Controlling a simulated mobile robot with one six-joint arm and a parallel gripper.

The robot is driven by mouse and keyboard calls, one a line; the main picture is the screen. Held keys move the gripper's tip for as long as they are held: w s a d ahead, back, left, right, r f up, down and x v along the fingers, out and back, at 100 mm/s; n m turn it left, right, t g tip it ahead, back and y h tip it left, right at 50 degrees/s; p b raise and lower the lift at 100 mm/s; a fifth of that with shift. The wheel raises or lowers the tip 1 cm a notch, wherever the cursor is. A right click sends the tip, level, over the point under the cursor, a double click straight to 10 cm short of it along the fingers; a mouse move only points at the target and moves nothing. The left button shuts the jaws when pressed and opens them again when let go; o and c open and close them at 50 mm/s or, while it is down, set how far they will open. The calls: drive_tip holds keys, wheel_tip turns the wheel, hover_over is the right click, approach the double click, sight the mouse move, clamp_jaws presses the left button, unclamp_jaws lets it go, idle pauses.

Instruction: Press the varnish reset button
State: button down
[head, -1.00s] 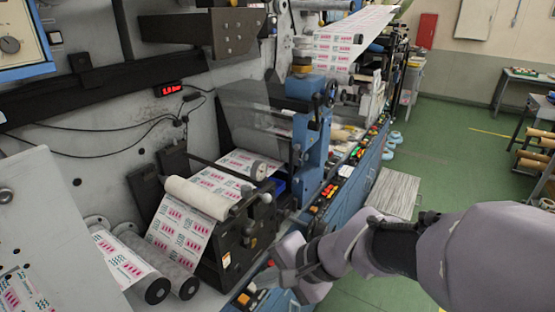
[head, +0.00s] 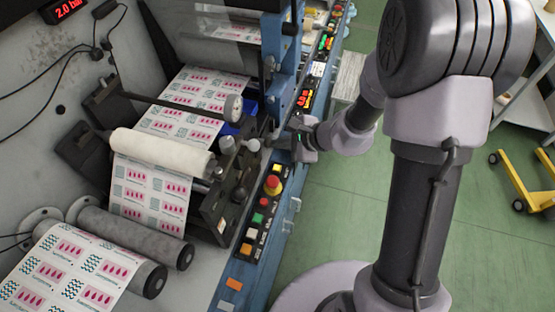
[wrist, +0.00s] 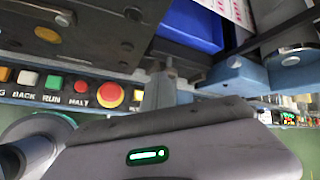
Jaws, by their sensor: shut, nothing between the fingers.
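A row of push buttons is set in a dark panel (head: 262,215) on the machine's blue front rail. It holds orange, white, green and red buttons, a red mushroom button (head: 272,185) and a yellow button (head: 277,168). In the wrist view, labels read BACK, RUN and HALT; the one under the yellow button (wrist: 138,95) is partly hidden. No varnish label is readable. My gripper (head: 294,138) is shut and empty, beside the rail just beyond the yellow button. In the wrist view its fingers (wrist: 168,82) show just right of that button. Contact cannot be told.
A black roller bracket (head: 235,195) and printed web stand left of the buttons. Green floor is clear at right, with a yellow trolley frame (head: 522,182) beyond.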

drive_tip(key=shift+s, duration=0.1)
drive_tip(key=b, duration=0.6)
hover_over(280, 169)
wheel_tip(280, 169, down, 8)
drive_tip(key=shift+r, duration=0.1)
drive_tip(key=shift+f+b, duration=0.4)
drive_tip(key=shift+f, duration=0.1)
drive_tip(key=shift+f, duration=0.15)
idle(1.2)
drive_tip(key=shift+f+b, duration=0.3)
drive_tip(key=shift+b, duration=0.4)
drive_tip(key=shift+f+b, duration=0.5)
drive_tip(key=shift+b, duration=0.15)
idle(0.4)
drive_tip(key=shift+r, duration=0.15)
drive_tip(key=shift+r+p, duration=0.55)
drive_tip(key=shift+r, duration=0.25)
